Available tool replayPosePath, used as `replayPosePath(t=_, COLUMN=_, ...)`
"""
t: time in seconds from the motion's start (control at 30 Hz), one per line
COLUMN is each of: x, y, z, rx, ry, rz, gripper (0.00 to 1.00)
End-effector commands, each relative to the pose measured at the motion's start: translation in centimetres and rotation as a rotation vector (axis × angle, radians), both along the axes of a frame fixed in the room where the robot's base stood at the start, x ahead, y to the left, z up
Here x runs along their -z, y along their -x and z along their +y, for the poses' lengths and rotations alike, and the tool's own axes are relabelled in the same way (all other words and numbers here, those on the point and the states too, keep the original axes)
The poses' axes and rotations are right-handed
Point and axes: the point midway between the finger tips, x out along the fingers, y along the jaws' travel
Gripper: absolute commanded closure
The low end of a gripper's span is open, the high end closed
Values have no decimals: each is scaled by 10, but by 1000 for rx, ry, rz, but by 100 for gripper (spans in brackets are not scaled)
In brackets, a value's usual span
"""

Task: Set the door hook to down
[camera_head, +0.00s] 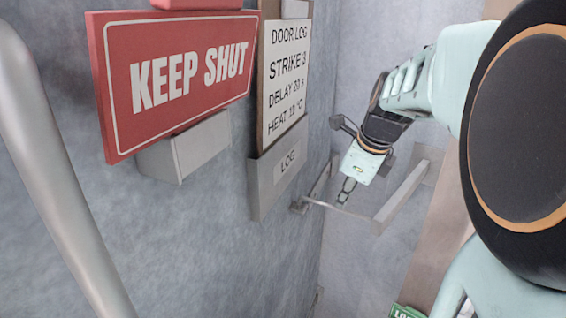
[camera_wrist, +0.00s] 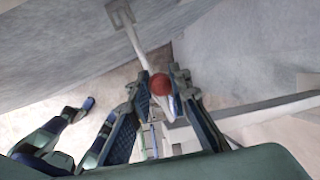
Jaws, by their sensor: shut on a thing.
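The door hook (camera_head: 328,206) is a thin pale rod running out from a small mount on the grey wall, roughly level in the head view. In the wrist view the hook (camera_wrist: 138,45) runs from a square wall plate at the top to a red ball (camera_wrist: 160,84). My gripper (camera_head: 346,192) is at the hook from above, pointing down. In the wrist view my gripper (camera_wrist: 162,92) has its two fingers on either side of the hook by the ball, shut on it. The exact contact is partly hidden by the fingers.
A grey bracket bar (camera_head: 402,196) juts out just right of the hook. A "DOOR LOG" board (camera_head: 285,75) with a grey holder and a red "KEEP SHUT" sign (camera_head: 180,75) are on the left wall. A green sign (camera_head: 407,311) shows at the bottom edge.

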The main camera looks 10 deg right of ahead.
Motion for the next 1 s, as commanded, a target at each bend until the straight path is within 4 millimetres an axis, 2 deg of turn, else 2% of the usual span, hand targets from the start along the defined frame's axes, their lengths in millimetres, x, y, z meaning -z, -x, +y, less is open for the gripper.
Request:
replayPosePath(t=0.3, x=7, y=0, z=1, rx=0, ry=84, rz=58, gripper=100)
replayPosePath(t=0.8, x=9, y=1, z=0, rx=0, ry=97, rz=72, gripper=100)
replayPosePath(t=0.83, x=10, y=1, z=0, rx=0, ry=97, rz=72, gripper=80)
replayPosePath(t=1.0, x=9, y=1, z=0, rx=0, ry=97, rz=71, gripper=63)
